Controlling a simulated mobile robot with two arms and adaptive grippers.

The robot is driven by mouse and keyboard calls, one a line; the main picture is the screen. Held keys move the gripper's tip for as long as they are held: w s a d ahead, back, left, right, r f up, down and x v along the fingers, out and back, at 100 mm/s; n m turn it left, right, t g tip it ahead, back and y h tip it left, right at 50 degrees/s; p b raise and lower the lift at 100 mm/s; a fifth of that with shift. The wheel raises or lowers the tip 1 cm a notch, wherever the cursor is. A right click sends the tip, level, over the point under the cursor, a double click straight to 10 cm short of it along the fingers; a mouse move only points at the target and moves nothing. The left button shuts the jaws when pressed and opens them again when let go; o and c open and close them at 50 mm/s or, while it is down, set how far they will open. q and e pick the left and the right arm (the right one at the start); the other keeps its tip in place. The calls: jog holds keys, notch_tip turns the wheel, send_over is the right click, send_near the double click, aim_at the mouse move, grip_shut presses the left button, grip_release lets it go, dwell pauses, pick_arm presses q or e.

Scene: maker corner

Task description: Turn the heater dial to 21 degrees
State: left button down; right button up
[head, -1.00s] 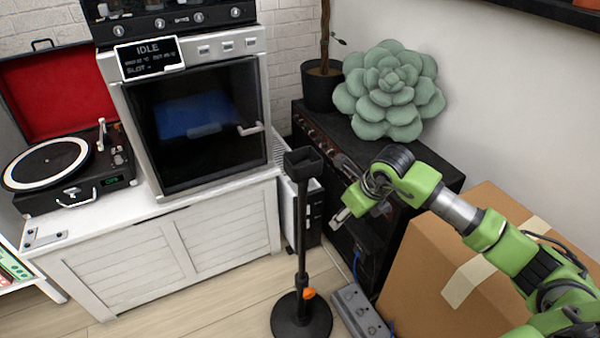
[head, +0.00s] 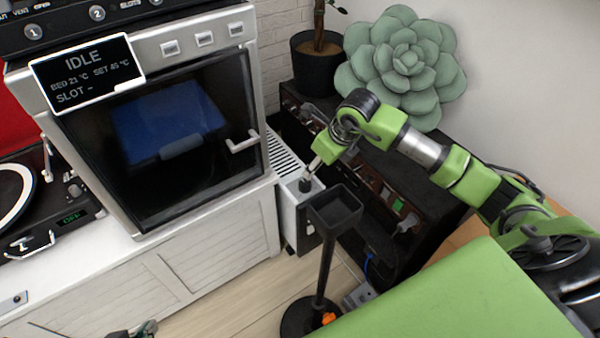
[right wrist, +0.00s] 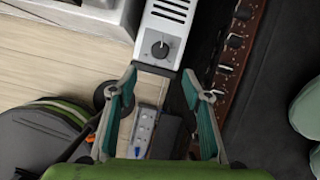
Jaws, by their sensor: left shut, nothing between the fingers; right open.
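The heater is a narrow white box with a slotted top (head: 285,160), wedged between the white cabinet and the black unit. Its dark round dial (head: 306,185) sits on the top near the front end. In the right wrist view the dial (right wrist: 160,50) shows ahead of the fingers; its scale is too small to read. My right gripper (right wrist: 158,88) is open and empty, with the dial beyond its fingertips and apart from them. In the head view its fingers are small and partly hidden close to the dial. My left gripper (head: 146,328) is shut and empty at the bottom edge, mostly cut off.
A black stand with a tray top (head: 335,208) stands just in front of the heater. A black unit (head: 405,185) with knobs is to its right, bearing a green succulent (head: 403,60). An oven-like machine (head: 165,130) reading IDLE stands left. A power strip (right wrist: 145,128) lies on the floor.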

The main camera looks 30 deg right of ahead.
jog(key=b, duration=0.2)
send_near(305, 183)
jog(key=f, duration=0.2)
jog(key=b+x, duration=0.1)
jog(key=x, duration=0.5)
jog(key=shift+w+a+b, duration=0.1)
jog(key=shift+w+b, duration=0.3)
jog(key=shift+w, duration=0.05)
pick_arm(q)
jog(key=w+d+r+t+h, duration=0.1)
jog(key=w+d+r+t, duration=0.1)
jog(key=w+r+t, duration=0.3)
jog(key=w+d+r+t+h, duration=0.1)
jog(key=w+d+r+t, duration=0.2)
jog(key=r, duration=0.8)
jog(key=shift+w+r+m+t+h, duration=0.35)
jog(key=shift+w+t, duration=0.75)
jog(key=shift+w, duration=0.45)
pick_arm(e)
jog(key=shift+w+f, duration=0.15)
jog(key=shift+f, duration=0.15)
pick_arm(q)
jog(key=shift+d, duration=0.1)
pick_arm(e)
jog(key=c, duration=1.1)
